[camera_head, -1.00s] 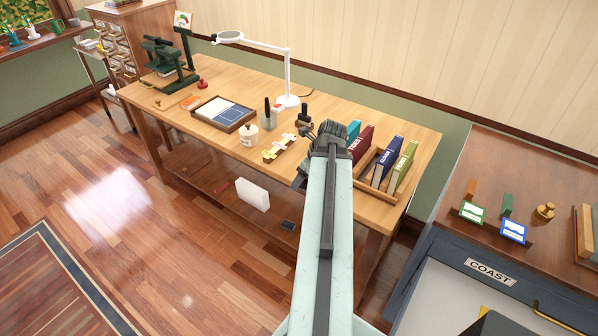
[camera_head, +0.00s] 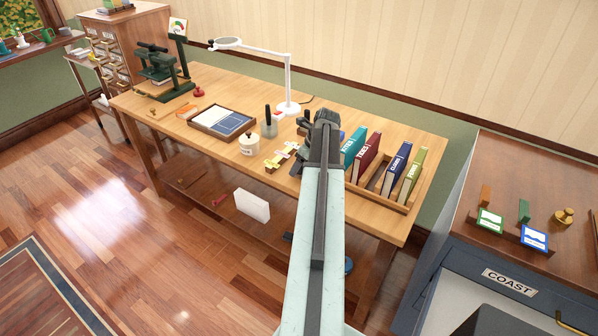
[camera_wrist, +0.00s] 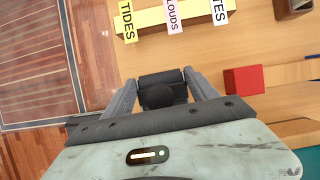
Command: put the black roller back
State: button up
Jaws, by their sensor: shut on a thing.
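My gripper (camera_wrist: 162,92) is shut on the black roller (camera_wrist: 163,78), a dark, rounded piece between the two fingers in the wrist view. In the head view my gripper (camera_head: 308,158) is over the wooden bench (camera_head: 350,198), left of the books, and the arm hides the roller. A small dark object (camera_head: 303,121) stands on the bench just behind my gripper, partly hidden. I cannot tell the height of the roller above the bench.
A yellow label rack (camera_wrist: 180,14) and a red block (camera_wrist: 244,80) lie near the gripper. The bench's front edge is close by.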

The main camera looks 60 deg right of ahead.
jog(key=shift+s+f, duration=0.3)
jog(key=shift+f, duration=0.4)
jog(key=shift+r, duration=0.2)
jog(key=shift+f, duration=0.25)
jog(key=o, duration=1.6)
jog(key=shift+r, duration=0.1)
